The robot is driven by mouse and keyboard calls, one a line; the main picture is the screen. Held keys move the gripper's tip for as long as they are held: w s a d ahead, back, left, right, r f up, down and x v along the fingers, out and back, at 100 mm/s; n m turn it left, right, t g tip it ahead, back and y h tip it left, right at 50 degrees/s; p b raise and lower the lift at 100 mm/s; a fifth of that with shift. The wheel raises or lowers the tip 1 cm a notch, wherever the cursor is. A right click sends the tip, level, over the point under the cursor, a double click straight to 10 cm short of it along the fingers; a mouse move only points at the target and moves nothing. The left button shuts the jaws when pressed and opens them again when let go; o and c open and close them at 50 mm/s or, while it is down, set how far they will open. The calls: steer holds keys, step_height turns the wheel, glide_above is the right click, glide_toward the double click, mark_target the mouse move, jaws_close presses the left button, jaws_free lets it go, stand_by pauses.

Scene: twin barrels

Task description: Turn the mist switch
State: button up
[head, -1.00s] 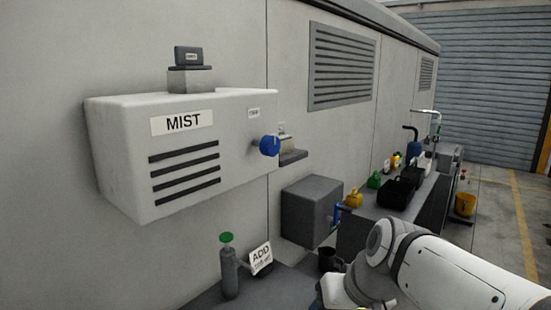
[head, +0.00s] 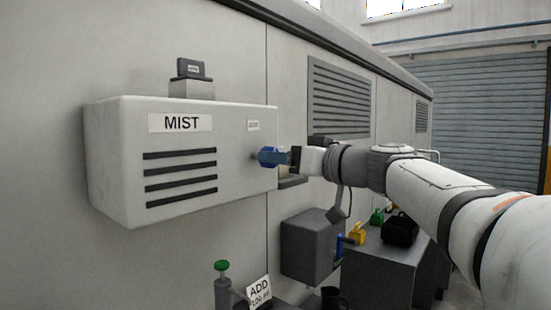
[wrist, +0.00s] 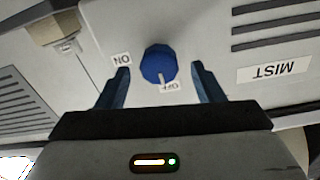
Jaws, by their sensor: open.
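The mist box (head: 110,160) is a white wall unit labelled MIST with dark slots. My gripper (wrist: 160,82) is open, with one blue finger on each side of the knob and a visible gap on both sides. It also shows in the head view (head: 272,157).
A grey box (head: 308,245) hangs on the wall below my arm. A green-topped bottle (head: 222,285) and an ADD sign (head: 259,291) stand at the bottom. A bench with containers (head: 400,229) stands to the right.

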steer(key=shift+x, duration=1.9)
